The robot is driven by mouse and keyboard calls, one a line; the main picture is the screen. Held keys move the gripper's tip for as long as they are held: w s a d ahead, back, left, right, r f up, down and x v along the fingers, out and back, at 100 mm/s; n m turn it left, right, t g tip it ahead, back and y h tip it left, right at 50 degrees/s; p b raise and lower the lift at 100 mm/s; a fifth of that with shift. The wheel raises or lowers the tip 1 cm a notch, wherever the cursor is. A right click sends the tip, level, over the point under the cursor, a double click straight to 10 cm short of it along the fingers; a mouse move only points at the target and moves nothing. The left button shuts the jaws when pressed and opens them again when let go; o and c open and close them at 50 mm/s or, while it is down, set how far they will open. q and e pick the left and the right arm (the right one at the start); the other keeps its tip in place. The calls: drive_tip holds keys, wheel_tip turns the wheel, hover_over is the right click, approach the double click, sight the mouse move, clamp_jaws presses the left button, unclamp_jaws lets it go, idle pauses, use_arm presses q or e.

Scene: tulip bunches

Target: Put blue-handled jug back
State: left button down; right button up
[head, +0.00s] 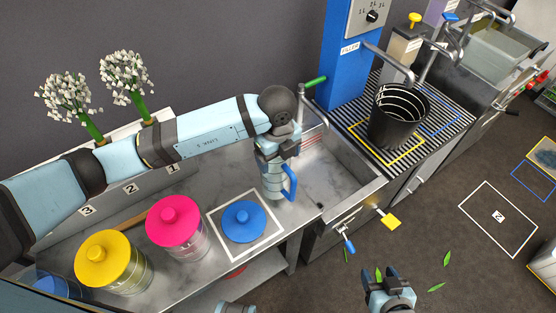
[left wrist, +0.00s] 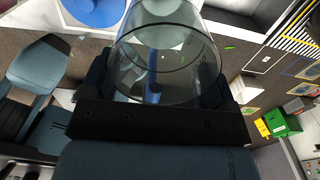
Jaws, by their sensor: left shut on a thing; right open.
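The blue-handled jug (head: 273,184) is clear, with a blue handle (head: 291,182) on its right side. It is upright over the grey counter, between the blue-lidded jar and the sink. Whether its base touches the counter I cannot tell. My left gripper (head: 271,155) is shut on the jug from above. In the left wrist view the clear jug (left wrist: 168,62) sits between the two dark fingers, with the blue handle partly seen through it. My right gripper (head: 389,285) is open and empty above the floor, at the bottom of the head view.
A blue-lidded jar (head: 243,221) stands in a white square, beside pink-lidded (head: 173,221) and yellow-lidded (head: 109,259) jars. The sink (head: 338,175) is right of the jug. A black bucket (head: 397,115) stands on the striped grate by the blue filler post (head: 348,55).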

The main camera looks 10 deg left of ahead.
use_arm(q)
wheel_tip(320, 180, down, 2)
drive_tip(key=shift+f, duration=0.25)
drive_tip(key=shift+f, duration=0.1)
unclamp_jaws()
wheel_tip(320, 180, up, 12)
drive_tip(key=b, duration=0.1)
idle(0.3)
idle(0.4)
